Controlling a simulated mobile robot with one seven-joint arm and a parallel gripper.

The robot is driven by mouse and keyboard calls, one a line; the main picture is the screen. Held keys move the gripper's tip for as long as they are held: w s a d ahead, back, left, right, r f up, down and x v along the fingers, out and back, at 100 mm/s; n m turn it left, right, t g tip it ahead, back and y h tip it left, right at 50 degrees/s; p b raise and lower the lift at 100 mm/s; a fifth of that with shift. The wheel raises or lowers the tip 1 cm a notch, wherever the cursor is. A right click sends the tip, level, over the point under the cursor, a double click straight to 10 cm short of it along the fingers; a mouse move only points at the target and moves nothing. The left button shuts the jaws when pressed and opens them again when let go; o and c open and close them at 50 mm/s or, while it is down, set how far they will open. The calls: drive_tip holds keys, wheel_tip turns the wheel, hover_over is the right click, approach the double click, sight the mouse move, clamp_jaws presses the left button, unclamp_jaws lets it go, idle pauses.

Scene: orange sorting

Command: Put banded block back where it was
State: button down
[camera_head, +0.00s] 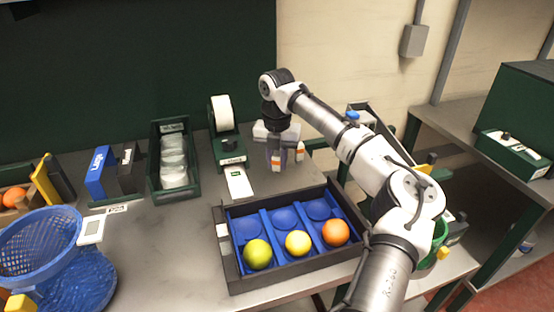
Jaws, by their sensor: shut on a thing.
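My gripper (287,159) is low over the back of the grey table, to the right of the green label printer. It is shut on a small grey-blue piece, which I take to be the banded block (284,156). The fingers, with white and orange tips, cover much of it, so its bands are not clear. I cannot tell whether the block touches the table.
A black tray (227,262) with blue compartments holds a green, a yellow and an orange ball in its front row. The label printer (230,150), a green bin (155,165) of clear packets and a blue basket (40,245) stand left. Bare table (165,245) lies front left.

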drive_tip(key=shift+f, duration=0.6)
idle(0.3)
drive_tip(key=c, duration=0.8)
unclamp_jaws()
drive_tip(key=shift+o, duration=0.2)
drive_tip(key=shift+r, duration=0.1)
drive_tip(key=shift+r+p, duration=3.95)
drive_tip(key=shift+f, duration=0.1)
